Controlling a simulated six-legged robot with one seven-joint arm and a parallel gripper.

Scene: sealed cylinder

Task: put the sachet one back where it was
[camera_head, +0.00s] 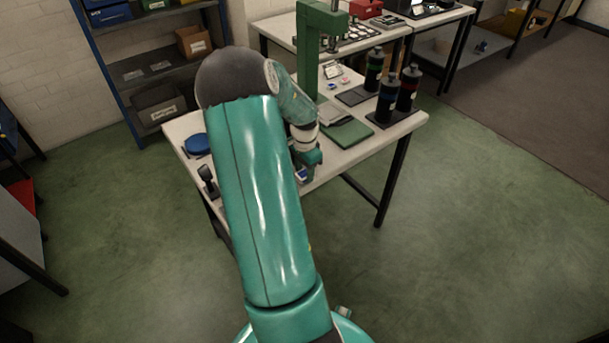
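My gripper (305,172) points down over the front edge of the pale work table (405,128), at the end of my teal arm. A small blue-and-white thing (301,175) shows at its fingertips. It may be a sachet, but it is too small to tell, and I cannot see whether the fingers are closed on it. Two small flat items, one with blue (331,86) and one with red (345,80), lie further back on the table. I cannot tell whether either is a sachet. My arm hides part of the table.
A green press (308,50) stands behind my gripper. A green mat (349,133) lies right of it. Several dark bottles (388,98) stand on the right of the table. A blue round item (196,144) and a black upright tool (208,181) are on the left.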

